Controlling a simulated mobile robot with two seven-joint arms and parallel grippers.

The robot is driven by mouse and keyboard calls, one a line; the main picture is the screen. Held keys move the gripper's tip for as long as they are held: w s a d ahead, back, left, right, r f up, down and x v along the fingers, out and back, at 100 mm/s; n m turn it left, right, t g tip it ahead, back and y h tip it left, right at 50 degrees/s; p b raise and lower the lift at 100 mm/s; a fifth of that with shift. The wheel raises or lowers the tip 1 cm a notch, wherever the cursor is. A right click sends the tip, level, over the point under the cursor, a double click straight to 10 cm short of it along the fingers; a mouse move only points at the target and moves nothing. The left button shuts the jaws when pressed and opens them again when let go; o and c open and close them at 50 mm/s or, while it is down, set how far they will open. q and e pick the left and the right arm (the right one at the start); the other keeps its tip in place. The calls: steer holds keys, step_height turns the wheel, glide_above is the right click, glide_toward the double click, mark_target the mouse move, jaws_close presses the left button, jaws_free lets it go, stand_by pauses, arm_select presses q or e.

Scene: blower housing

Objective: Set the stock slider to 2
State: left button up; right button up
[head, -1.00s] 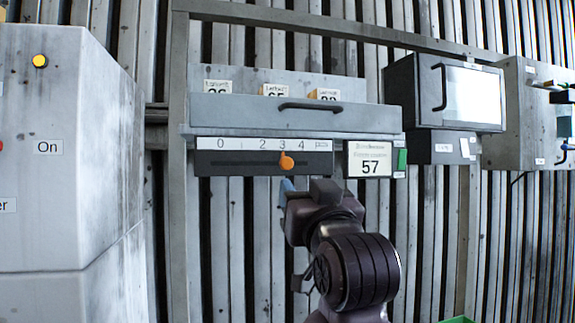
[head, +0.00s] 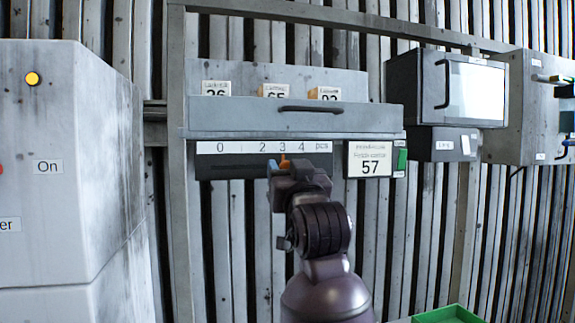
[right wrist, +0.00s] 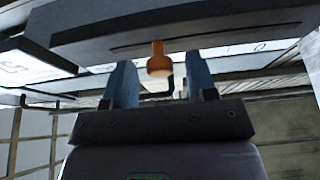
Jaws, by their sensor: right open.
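The stock slider is a dark panel (head: 222,166) with a white scale strip (head: 237,147) printed with numbers up to 4. Its orange knob (head: 284,160) stands at about the 3, partly hidden behind my right gripper (head: 284,168). In the right wrist view the knob (right wrist: 158,62) shows between the two blue fingers of the open right gripper (right wrist: 162,78), around their tips, with a gap on each side. The fingers do not visibly touch it. My left gripper is not in view.
A grey drawer or tray front (head: 240,118) with a dark handle sits just above the scale. A display reading 57 (head: 369,160) is to the right. A grey cabinet (head: 75,190) stands at left. A green bin (head: 448,315) shows at bottom right.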

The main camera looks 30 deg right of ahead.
mark_target(263, 161)
steer(key=shift+w+d+r, duration=0.1)
steer(key=shift+w, duration=0.25)
steer(key=shift+c, duration=0.2)
jaws_close()
steer(key=shift+w+a, duration=0.25)
steer(key=shift+a, duration=0.8)
steer(key=shift+w+a, duration=0.2)
steer(key=shift+a, duration=0.85)
steer(key=shift+d, duration=0.15)
steer(key=shift+o, duration=0.2)
jaws_free()
steer(key=shift+s, duration=0.15)
steer(key=b+v, duration=0.2)
steer(key=v, duration=0.8)
steer(key=shift+s+b, duration=0.25)
steer(key=shift+b, duration=0.05)
